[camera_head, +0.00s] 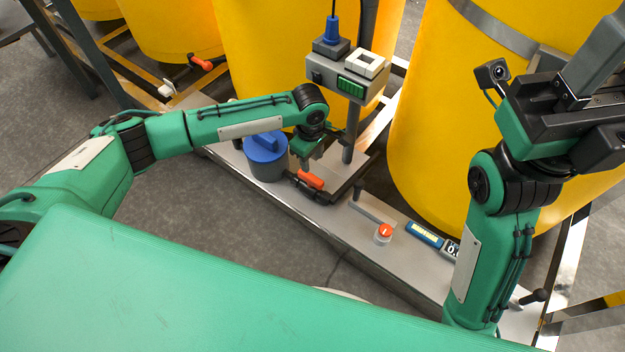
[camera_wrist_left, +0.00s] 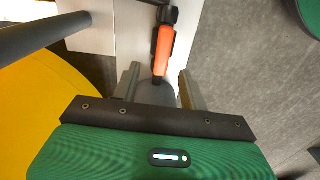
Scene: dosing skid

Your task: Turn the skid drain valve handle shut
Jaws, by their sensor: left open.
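The orange drain valve handle (camera_head: 310,180) sits on a dark pipe near the middle of the skid deck. In the left wrist view the handle (camera_wrist_left: 163,50) runs roughly away from the gripper, its near end in line with the gap between the fingers. My left gripper (camera_head: 310,163) is just above and behind the handle, pointing down. Its two fingers also show in the left wrist view (camera_wrist_left: 160,76), spread apart with no visible grip. Whether either finger touches the handle cannot be told. My right gripper (camera_head: 592,75) is raised at the upper right, its fingers unclear.
A blue-lidded pot (camera_head: 267,158) stands left of the valve. A grey control box (camera_head: 345,82) on a post rises behind it. Yellow tanks (camera_head: 460,130) stand close behind.

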